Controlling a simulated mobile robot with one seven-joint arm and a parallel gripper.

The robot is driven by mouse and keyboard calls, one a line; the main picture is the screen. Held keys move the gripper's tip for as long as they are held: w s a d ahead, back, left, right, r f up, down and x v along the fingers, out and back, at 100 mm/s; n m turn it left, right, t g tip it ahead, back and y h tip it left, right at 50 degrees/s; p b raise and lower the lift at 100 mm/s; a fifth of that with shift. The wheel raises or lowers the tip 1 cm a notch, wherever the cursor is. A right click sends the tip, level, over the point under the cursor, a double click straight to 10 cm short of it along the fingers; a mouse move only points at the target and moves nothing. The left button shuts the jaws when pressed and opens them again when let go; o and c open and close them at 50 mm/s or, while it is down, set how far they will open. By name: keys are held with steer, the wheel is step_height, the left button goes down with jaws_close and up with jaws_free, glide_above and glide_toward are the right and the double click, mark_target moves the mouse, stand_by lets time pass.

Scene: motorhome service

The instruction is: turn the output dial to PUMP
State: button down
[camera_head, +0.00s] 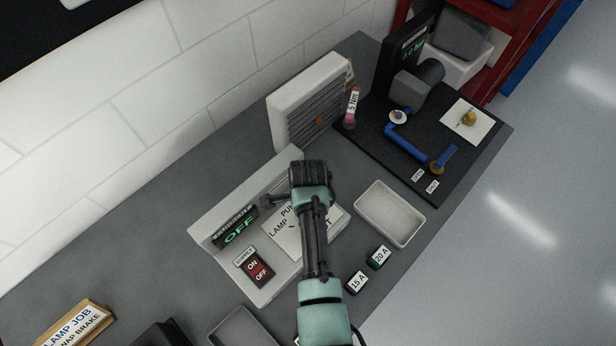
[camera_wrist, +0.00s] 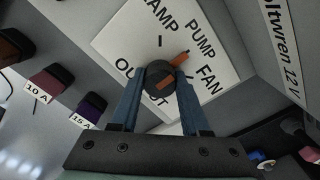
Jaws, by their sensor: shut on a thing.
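The output dial (camera_wrist: 161,84) is a dark round knob with an orange pointer, on a white plate (camera_wrist: 125,48) marked LAMP, PUMP, FAN and OUTPUT in the wrist view. The pointer aims up and right, towards the word PUMP. My gripper (camera_wrist: 161,92) is shut on the dial, one finger on each side. In the head view my gripper (camera_head: 300,205) is over the panel's white plate (camera_head: 285,238) and hides the dial. The panel's display (camera_head: 238,232) reads OFF in green.
A red supply rocker (camera_head: 257,267) marked ON and OFF is on the panel's lower left. A louvred box (camera_head: 312,105) stands behind.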

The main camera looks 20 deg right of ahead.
steer(key=shift+c, duration=1.9)
jaws_free()
steer(key=shift+r, duration=0.1)
step_height(320, 180, up, 13)
steer(key=b, duration=0.2)
steer(key=shift+w, duration=0.1)
